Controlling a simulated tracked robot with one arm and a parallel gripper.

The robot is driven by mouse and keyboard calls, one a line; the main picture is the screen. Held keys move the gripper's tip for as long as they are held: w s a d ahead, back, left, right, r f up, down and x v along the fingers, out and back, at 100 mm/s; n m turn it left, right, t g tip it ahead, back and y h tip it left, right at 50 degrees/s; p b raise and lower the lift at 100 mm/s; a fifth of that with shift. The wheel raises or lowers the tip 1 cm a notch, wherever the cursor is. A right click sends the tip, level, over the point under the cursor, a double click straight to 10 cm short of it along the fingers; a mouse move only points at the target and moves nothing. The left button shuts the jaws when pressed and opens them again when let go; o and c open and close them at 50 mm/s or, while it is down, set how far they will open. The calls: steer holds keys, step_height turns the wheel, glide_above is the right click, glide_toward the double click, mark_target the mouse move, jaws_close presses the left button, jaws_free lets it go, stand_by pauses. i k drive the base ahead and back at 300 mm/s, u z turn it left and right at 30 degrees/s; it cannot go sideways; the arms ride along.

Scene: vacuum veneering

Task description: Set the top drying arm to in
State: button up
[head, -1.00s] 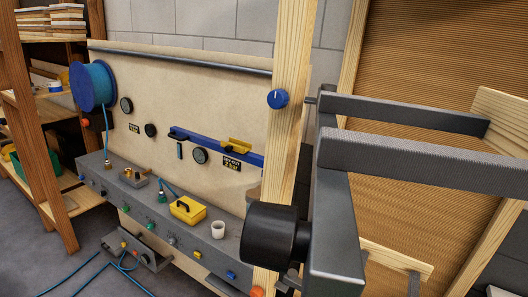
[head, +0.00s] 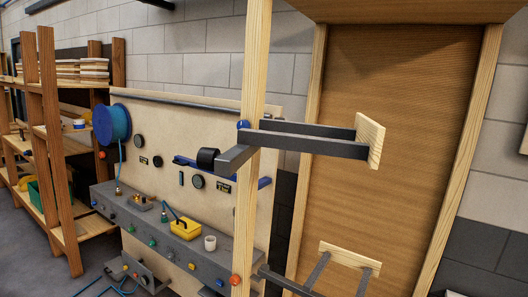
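The top drying arm (head: 312,144) has two dark grey bars running from a wooden post (head: 251,100) to a pale wooden end board (head: 371,140) at the right. A short grey crosspiece (head: 235,158) joins on the post's left side, with a black cylindrical grip (head: 207,159) at its end. The bars lie roughly level, with the brown panel behind them. A small blue knob (head: 243,125) is on the post beside the bars. My gripper is not in view.
A lower arm (head: 317,271) with a wooden board (head: 349,257) is at the bottom. A grey console (head: 160,222) with coloured knobs, a yellow box (head: 186,229) and a white cup (head: 210,243) stands left of the post. Wooden shelves (head: 46,130) are farther left.

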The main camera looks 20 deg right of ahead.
mark_target(367, 136)
steer(key=u, duration=0.25)
steer(key=k, duration=0.1)
steer(key=u, duration=1.1)
steer(key=i, duration=2.2)
steer(key=z, duration=2.9)
steer(key=i, duration=0.35)
steer(key=z, duration=0.25)
